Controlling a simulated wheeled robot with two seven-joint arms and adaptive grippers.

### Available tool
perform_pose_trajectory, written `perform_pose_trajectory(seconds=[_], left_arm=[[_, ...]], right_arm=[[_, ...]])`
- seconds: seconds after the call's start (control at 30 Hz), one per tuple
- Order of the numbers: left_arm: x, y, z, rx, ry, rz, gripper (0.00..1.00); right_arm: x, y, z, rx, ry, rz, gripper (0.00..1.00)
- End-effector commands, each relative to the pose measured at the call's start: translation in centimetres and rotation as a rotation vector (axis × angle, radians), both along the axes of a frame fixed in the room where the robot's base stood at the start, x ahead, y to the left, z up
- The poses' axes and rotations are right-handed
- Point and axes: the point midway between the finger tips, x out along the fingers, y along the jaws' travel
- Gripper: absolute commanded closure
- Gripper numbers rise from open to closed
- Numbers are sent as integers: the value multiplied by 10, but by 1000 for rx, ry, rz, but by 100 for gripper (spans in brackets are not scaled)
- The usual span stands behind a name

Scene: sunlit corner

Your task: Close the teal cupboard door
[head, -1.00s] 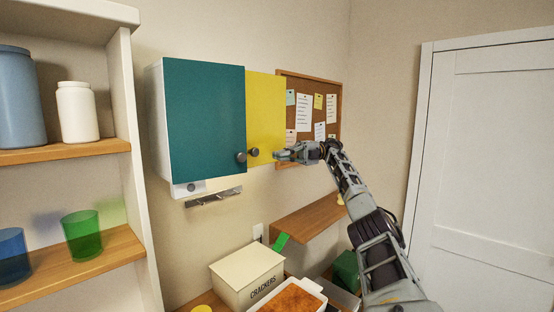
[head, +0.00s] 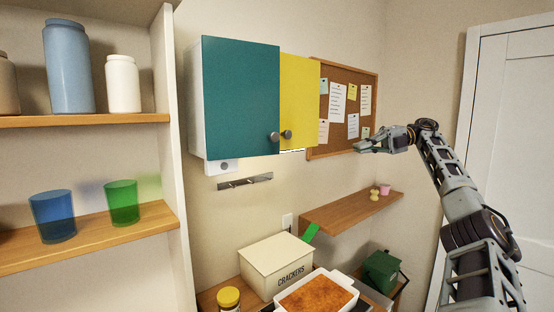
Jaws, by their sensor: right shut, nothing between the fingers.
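The teal cupboard door (head: 240,98) is the left door of the white wall cupboard (head: 194,100). It lies nearly in line with the yellow door (head: 299,102). Its right edge looks slightly forward of the yellow door, so I cannot tell whether it is fully shut. Its round dark knob (head: 273,137) sits at its lower right corner, beside the yellow door's knob (head: 286,134). My right gripper (head: 358,147) is shut and empty, in front of the pinboard, right of both doors and apart from them. My left gripper is not in view.
An open shelf unit (head: 90,122) with jars and cups stands at the left. A pinboard (head: 340,135) hangs right of the cupboard. Below are a hook rail (head: 245,181), a wooden shelf (head: 350,212), a crackers box (head: 277,262) and a baking dish (head: 345,291).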

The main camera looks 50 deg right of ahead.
Motion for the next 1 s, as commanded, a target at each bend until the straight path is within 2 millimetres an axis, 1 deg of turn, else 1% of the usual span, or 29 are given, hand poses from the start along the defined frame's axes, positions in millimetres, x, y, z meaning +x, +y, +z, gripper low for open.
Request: perform_pose_trajectory(seconds=[0.03, 0.2, 0.3, 0.5, 0.73, 0.87, 1.0], left_arm=[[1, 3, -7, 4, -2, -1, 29], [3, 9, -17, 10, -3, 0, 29], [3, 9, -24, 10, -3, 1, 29], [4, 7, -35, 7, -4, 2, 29], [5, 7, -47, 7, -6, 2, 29], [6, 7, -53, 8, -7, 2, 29], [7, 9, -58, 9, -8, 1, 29]], right_arm=[[-10, 0, -3, -23, 10, -13, 100], [-37, 3, -6, -89, 45, -38, 100], [-51, 8, -7, -124, 63, -49, 100], [-72, 21, -11, -184, 92, -74, 100], [-85, 44, -17, -230, 112, -105, 100], [-87, 60, -23, -244, 117, -122, 100], [-83, 80, -30, -242, 116, -139, 100]])
